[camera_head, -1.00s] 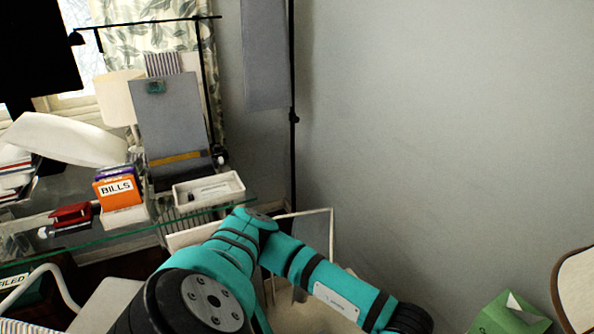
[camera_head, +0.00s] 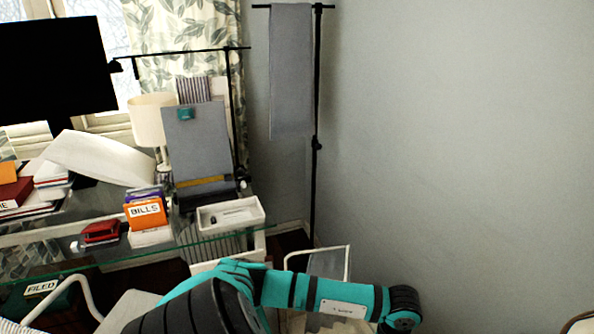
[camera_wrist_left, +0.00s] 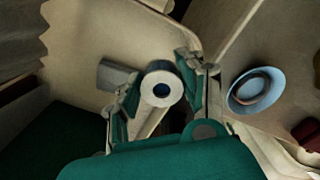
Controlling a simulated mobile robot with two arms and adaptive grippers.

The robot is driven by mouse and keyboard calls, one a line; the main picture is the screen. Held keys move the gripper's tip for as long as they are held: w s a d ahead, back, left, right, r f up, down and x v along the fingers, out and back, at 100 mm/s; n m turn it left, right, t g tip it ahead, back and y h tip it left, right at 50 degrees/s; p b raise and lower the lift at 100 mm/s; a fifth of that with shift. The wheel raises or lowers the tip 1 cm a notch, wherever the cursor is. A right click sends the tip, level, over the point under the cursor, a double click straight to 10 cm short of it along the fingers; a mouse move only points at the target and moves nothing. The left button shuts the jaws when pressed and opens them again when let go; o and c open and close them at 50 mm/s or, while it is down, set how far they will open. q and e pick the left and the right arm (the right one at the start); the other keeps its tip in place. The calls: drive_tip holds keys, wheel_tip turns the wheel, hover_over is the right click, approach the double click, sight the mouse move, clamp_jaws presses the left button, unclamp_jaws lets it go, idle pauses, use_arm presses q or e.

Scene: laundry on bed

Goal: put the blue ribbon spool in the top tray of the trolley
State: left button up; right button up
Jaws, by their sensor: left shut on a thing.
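My right gripper is in neither view.
A light blue round object (camera_wrist_left: 256,91) lies right of the gripper in the wrist view. A glass desk holds an orange BILLS file (camera_head: 146,214), a red stapler (camera_head: 101,233) and a white tray (camera_head: 258,210). A pale framed item (camera_head: 345,262) stands behind my arm.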

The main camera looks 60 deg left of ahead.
use_arm(q)
drive_tip(key=a+n+p, duration=0.1)
drive_tip(key=a+n, duration=0.4)
drive_tip(key=n, duration=0.5)
drive_tip(key=shift+m, duration=0.3)
drive_tip(key=f, duration=1)
drive_tip(key=shift+s+d+p, duration=0.25)
drive_tip(key=shift+s+p, duration=0.1)
drive_tip(key=shift+p, duration=0.05)
drive_tip(key=shift+f, duration=0.1)
drive_tip(key=shift+f, duration=0.2)
drive_tip(key=o, duration=0.9)
drive_tip(key=shift+c, duration=0.2)
